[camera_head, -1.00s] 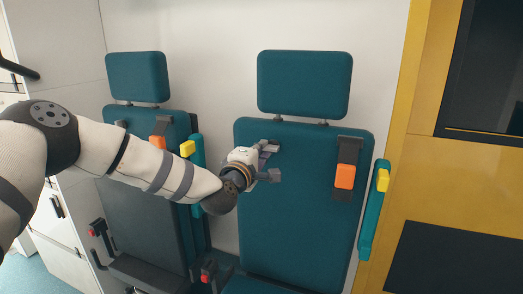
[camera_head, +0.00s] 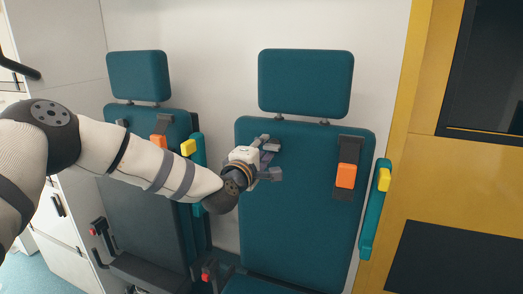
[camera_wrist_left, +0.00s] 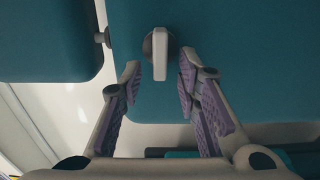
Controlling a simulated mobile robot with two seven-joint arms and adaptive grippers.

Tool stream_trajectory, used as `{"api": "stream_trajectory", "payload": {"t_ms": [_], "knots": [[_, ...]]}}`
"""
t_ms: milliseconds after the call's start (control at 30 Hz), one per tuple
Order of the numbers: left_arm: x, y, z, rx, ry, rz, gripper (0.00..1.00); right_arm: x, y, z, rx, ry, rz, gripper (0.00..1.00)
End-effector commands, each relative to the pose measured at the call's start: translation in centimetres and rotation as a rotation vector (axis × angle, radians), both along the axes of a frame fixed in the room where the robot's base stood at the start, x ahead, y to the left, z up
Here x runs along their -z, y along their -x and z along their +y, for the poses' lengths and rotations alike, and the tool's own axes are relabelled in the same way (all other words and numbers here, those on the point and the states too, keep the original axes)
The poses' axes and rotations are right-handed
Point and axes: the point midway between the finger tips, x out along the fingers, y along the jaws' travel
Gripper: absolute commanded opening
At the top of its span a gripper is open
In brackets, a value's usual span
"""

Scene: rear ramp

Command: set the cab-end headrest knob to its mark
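The headrest knob (camera_wrist_left: 160,55) shows in the left wrist view as a pale lever on a dark round base, on the teal backrest (camera_wrist_left: 240,70). My left gripper (camera_head: 272,160) is at the upper left of the right seat's backrest (camera_head: 295,215) in the head view. In the left wrist view its purple-padded fingers (camera_wrist_left: 159,72) are open, one on each side of the lever, with gaps showing. The gripper hides the knob in the head view, and I see no mark. The right seat's headrest (camera_head: 305,83) stands above. My right gripper is not in view.
A second seat with its headrest (camera_head: 138,76) is at the left, behind my left arm. Orange buckles (camera_head: 346,176) and yellow-tipped armrests (camera_head: 367,225) flank the backrests. A yellow wall panel (camera_head: 455,185) closes off the right side.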

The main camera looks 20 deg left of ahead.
Motion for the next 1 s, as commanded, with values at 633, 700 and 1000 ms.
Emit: {"api": "stream_trajectory", "payload": {"t_ms": [633, 700, 1000], "knots": [[0.0, 11.8, 0.4, -0.001, 0.001, 0.0, 0.3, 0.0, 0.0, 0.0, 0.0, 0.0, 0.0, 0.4], [0.0, 12.0, 0.4, -0.001, 0.001, 0.0, 0.3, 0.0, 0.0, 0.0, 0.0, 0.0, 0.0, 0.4], [0.0, 11.9, 0.4, 0.0, 0.0, 0.0, 0.3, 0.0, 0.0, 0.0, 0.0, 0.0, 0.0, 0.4]]}}
